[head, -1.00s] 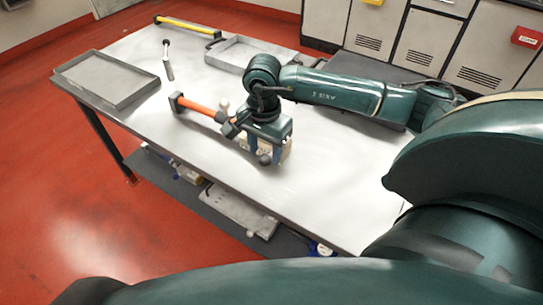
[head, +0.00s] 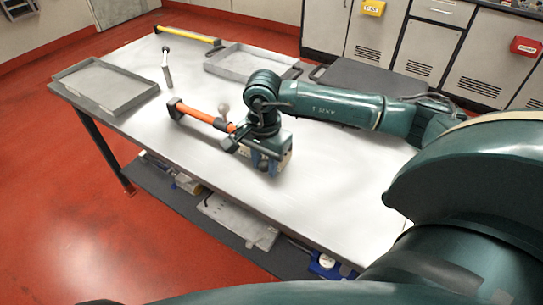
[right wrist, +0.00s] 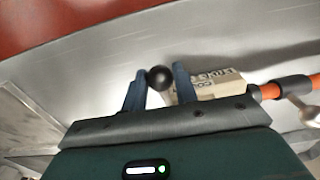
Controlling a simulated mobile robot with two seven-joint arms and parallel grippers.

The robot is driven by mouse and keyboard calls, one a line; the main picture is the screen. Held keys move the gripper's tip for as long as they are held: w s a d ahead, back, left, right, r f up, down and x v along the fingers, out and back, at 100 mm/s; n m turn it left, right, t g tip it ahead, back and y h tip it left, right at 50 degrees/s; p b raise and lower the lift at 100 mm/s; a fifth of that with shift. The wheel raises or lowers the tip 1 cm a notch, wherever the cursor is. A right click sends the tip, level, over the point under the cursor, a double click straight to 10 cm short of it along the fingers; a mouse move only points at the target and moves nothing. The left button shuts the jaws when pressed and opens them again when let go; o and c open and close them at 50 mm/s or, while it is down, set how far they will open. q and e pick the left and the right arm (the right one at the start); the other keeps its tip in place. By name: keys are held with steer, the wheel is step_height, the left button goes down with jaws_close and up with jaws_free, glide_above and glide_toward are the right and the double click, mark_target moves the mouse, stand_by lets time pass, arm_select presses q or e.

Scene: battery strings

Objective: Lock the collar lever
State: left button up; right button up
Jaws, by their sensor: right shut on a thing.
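My right gripper (right wrist: 158,86) is shut on the black ball knob (right wrist: 160,78), which shows between its two blue fingers in the right wrist view. The block (right wrist: 220,86) has dark lettering and sits right beside the fingers in the wrist view. An orange bar (head: 202,115) with dark ends runs from the block to the left; a pale ball knob (head: 223,108) rises beside it. The lever's shaft and the collar are mostly hidden by the gripper. My left gripper is not in view.
The grey table (head: 210,170) is clear at its front and right. A shallow tray (head: 106,102) lies at its left, another tray (head: 245,74) at the back. A hammer-like tool (head: 166,70) and a yellow bar (head: 187,34) lie between. Boxes are on the lower shelf.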

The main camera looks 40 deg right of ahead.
steer(key=c, duration=0.3)
steer(key=shift+s+d+n+b, duration=0.4)
steer(key=shift+s+n+b, duration=0.3)
steer(key=shift+n, duration=0.4)
steer(key=shift+c, duration=0.2)
steer(key=shift+s, duration=0.1)
steer(key=shift+s+d+f+n+b, duration=0.1)
steer(key=shift+s+d+n+b, duration=0.1)
steer(key=shift+n+b, duration=0.25)
steer(key=shift+s+d+n+b, duration=0.35)
steer(key=shift+s+n+b, duration=0.1)
steer(key=shift+n, duration=0.4)
